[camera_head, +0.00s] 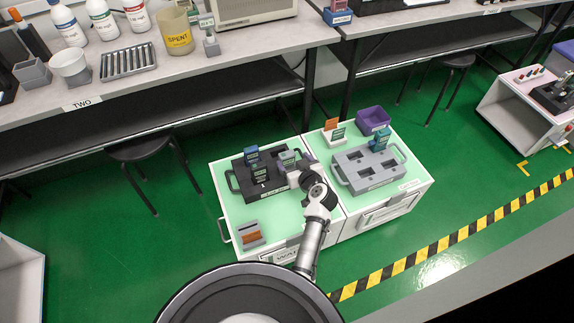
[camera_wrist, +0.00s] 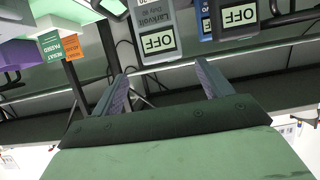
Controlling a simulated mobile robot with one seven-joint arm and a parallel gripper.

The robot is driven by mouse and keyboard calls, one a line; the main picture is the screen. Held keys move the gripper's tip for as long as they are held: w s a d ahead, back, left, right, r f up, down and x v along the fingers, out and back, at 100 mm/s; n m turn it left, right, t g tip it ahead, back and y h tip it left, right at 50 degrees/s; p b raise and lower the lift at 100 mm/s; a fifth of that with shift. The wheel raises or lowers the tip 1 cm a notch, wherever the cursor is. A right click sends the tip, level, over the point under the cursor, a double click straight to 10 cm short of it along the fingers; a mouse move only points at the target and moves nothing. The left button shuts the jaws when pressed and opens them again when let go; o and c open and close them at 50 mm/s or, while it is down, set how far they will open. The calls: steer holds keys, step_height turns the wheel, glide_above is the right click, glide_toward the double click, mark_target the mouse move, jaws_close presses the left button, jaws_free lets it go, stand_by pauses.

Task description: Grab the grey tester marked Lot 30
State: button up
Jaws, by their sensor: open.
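A grey tester (camera_wrist: 157,38) with an OFF screen fills the upper middle of the wrist view, upside down and cut by the top edge. Its name lettering shows, but I cannot read the lot mark surely. My gripper (camera_wrist: 156,78) is open and empty, its fingers pointing at this tester with a gap left. In the head view a grey tester (camera_head: 288,158) stands at the right of the black tray (camera_head: 238,183), beside my gripper (camera_head: 287,171). A dark tester (camera_head: 259,173) and a blue tester (camera_head: 251,154) stand in the same tray; a dark one (camera_wrist: 236,17) shows right in the wrist view.
A grey tray (camera_head: 356,182) with empty slots holds a blue-green tester (camera_head: 380,141) on the right cart. A purple bin (camera_head: 373,117) and an orange sign (camera_head: 331,125) stand behind it. A card holder (camera_head: 251,235) sits front left. The left cart's front is mostly clear.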

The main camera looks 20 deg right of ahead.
mark_target(288, 155)
steer(key=shift+a+p+x, duration=0.2)
steer(key=shift+p+x, duration=0.1)
steer(key=shift+x, duration=2.8)
steer(key=c, duration=1.5)
